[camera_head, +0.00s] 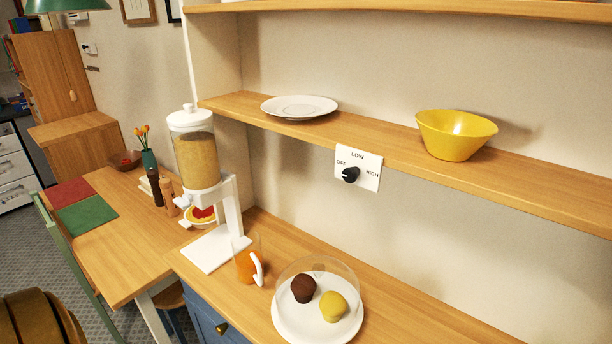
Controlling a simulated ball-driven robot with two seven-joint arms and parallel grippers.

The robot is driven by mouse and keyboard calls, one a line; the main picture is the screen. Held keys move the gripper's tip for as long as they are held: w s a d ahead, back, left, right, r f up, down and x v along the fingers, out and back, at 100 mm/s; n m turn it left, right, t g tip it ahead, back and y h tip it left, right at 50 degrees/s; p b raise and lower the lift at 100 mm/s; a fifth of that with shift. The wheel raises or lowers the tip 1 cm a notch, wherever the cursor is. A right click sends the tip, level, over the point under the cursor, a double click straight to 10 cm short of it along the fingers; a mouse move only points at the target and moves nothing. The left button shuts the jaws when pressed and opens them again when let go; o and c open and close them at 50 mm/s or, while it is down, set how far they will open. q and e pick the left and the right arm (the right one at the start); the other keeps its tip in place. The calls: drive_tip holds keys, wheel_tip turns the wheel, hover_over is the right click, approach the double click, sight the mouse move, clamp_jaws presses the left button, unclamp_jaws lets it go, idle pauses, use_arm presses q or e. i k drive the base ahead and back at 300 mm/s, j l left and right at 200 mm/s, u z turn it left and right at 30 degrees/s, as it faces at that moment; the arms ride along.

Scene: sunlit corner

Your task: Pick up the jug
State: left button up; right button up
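The jug (246,266) stands upright on the wooden counter. It is clear, with orange liquid in its lower part and a white handle on its right side facing the front. It stands just right of the white dispenser base and left of the domed plate. Neither of my grippers is in view, and nothing is seen touching the jug.
A white dispenser (197,160) with a clear hopper stands behind left of the jug. A clear dome covers two muffins on a white plate (290,327). A shelf (360,133) above holds a white plate (299,107) and yellow bowl (455,134). Counter is bare behind the dome.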

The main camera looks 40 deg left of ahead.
sight(246, 246)
drive_tip(key=u, duration=1.6)
drive_tip(key=i+j+z, duration=0.1)
drive_tip(key=z, duration=0.3)
drive_tip(key=i+j+z, duration=0.1)
drive_tip(key=j+z, duration=0.25)
